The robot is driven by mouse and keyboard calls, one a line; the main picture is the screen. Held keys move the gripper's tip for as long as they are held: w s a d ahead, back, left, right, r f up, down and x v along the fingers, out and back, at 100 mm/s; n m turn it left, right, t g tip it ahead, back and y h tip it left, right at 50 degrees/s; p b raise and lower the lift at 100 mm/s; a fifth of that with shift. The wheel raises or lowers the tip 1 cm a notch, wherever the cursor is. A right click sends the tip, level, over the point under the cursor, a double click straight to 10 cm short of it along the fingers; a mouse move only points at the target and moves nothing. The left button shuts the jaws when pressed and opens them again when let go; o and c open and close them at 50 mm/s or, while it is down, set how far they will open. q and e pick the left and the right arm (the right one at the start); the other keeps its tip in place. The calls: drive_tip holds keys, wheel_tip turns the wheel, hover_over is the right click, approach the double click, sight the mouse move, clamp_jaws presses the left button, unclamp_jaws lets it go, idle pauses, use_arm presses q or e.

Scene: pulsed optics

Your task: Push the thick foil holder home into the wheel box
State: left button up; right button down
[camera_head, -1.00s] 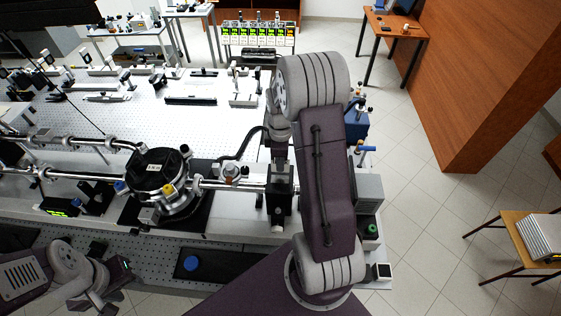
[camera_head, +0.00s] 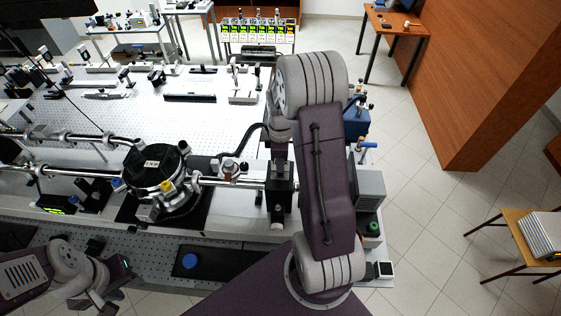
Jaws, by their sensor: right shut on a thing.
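The wheel box (camera_head: 152,163) is a round black drum with a white label on top, left of the middle. A yellow-capped piece (camera_head: 167,186) sits at its front edge, and a blue-capped piece (camera_head: 118,185) shows at its left side. I cannot tell which piece is the thick foil holder. My right arm reaches up and over, and its gripper (camera_head: 277,213) is low, well right of the wheel box and apart from it. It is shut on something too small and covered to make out. My left gripper (camera_head: 118,276) is at the lower left, below the box; its fingers are unclear.
Metal beam tubes (camera_head: 75,172) run to the drum from the left and on to the right. A black tray (camera_head: 225,262) with a blue cap (camera_head: 190,261) lies at the front edge. A grey device (camera_head: 370,190) stands right of my arm.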

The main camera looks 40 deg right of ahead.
drive_tip(key=shift+f+b, duration=0.3)
drive_tip(key=shift+f, duration=0.15)
drive_tip(key=c, duration=1.4)
unclamp_jaws()
drive_tip(key=shift+r, duration=0.1)
drive_tip(key=shift+r, duration=0.35)
wheel_tip(320, 180, up, 8)
drive_tip(key=b, duration=0.2)
drive_tip(key=shift+r+b, duration=0.15)
drive_tip(key=shift+b, duration=0.15)
wheel_tip(320, 180, up, 4)
drive_tip(key=p, duration=0.4)
drive_tip(key=shift+r, duration=0.15)
drive_tip(key=shift+s, duration=0.1)
